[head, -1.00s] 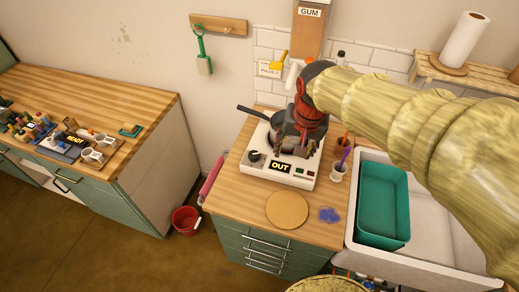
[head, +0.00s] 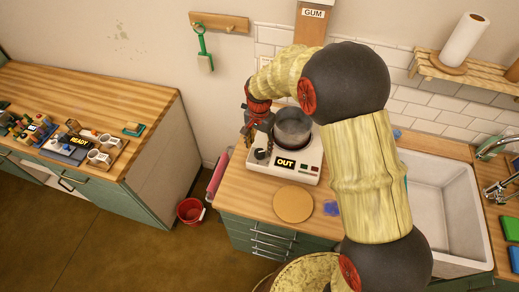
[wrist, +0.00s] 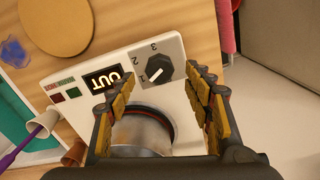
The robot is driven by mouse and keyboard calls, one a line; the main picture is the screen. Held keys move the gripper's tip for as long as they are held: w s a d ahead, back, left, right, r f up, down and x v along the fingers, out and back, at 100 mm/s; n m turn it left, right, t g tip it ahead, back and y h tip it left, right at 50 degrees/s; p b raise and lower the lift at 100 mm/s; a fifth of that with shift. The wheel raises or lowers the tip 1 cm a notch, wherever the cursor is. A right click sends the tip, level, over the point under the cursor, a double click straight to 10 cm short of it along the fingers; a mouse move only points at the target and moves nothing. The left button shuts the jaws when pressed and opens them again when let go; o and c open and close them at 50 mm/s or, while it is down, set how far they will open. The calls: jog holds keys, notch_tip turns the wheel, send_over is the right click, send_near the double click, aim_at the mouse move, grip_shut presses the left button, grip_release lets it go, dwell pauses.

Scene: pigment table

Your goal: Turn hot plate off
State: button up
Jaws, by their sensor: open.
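The white hot plate (head: 311,163) stands on the wooden counter, with a black OUT label (head: 285,163) on its front. Its dark knob (head: 262,153) is at the front left. In the wrist view the knob (wrist: 158,68) shows a white mark pointing roughly toward the 1, with 2 and 3 around it. A grey metal pot (head: 293,127) sits on the plate. My gripper (head: 255,138) is open above the plate's left side, near the knob. In the wrist view my gripper's fingers (wrist: 160,88) lie on either side of the knob's line, apart from it. Their height above it is unclear.
A round tan board (head: 293,204) and a blue blob (head: 331,208) lie in front of the plate. A sink (head: 445,215) is to the right. A red bucket (head: 190,211) stands on the floor between the counters. The rear wall is close behind.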

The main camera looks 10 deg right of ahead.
aim_at(260, 152)
jog(key=shift+f, duration=1.7)
jog(key=shift+c, duration=0.6)
jog(key=c, duration=1)
jog(key=shift+c, duration=0.4)
jog(key=n, duration=1.1)
jog(key=shift+n, duration=0.4)
jog(key=shift+o, duration=0.2)
